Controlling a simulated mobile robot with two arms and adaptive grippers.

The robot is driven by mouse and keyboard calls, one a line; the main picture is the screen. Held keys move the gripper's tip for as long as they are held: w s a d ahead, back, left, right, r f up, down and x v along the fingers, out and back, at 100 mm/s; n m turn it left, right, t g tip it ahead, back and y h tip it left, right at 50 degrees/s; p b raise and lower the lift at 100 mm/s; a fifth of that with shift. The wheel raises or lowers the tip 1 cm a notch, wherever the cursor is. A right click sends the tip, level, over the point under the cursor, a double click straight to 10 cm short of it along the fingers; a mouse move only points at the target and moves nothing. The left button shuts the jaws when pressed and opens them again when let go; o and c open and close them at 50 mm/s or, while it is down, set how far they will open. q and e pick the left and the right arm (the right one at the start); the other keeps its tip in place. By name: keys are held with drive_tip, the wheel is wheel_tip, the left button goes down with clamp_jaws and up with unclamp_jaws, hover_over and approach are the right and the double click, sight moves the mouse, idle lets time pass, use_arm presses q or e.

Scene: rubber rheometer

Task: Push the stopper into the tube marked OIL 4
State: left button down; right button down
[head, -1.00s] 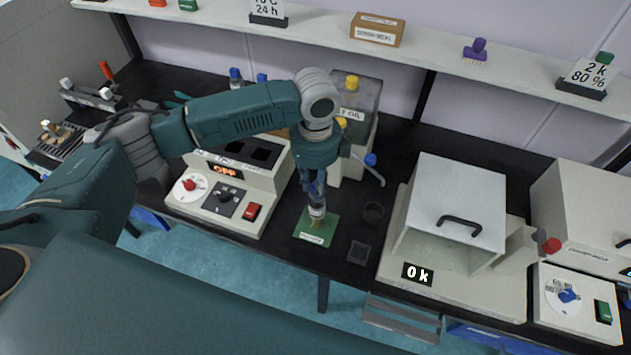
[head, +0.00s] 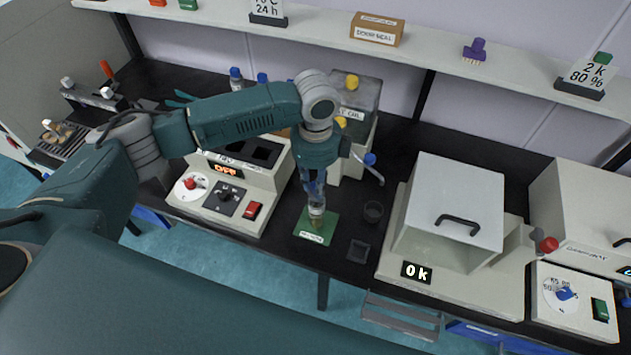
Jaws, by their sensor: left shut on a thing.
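My left gripper (head: 317,207) points straight down over a green mat (head: 327,231) with a white label along its front edge. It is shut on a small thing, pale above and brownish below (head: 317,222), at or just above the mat. The fingers cover much of it, and I cannot tell whether it is the stopper or a tube. I can read no OIL 4 mark anywhere. My right gripper is not in view.
A bench unit (head: 216,211) reading OFF stands left of the mat. A dark cup (head: 373,212) and a dark square tray (head: 358,251) lie just right of it. A pale chamber (head: 455,190) stands farther right.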

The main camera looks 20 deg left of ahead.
use_arm(q)
drive_tip(key=shift+f, duration=0.3)
drive_tip(key=shift+f+b, duration=0.3)
drive_tip(key=shift+f, duration=0.95)
drive_tip(key=c, duration=1.5)
unclamp_jaws()
drive_tip(key=shift+f, duration=0.1)
drive_tip(key=shift+o, duration=0.2)
wheel_tip(320, 180, up, 3)
drive_tip(key=p, duration=0.2)
drive_tip(key=shift+f+p, duration=0.15)
drive_tip(key=shift+p, duration=0.15)
drive_tip(key=shift+b, duration=0.3)
drive_tip(key=shift+r, duration=1.7)
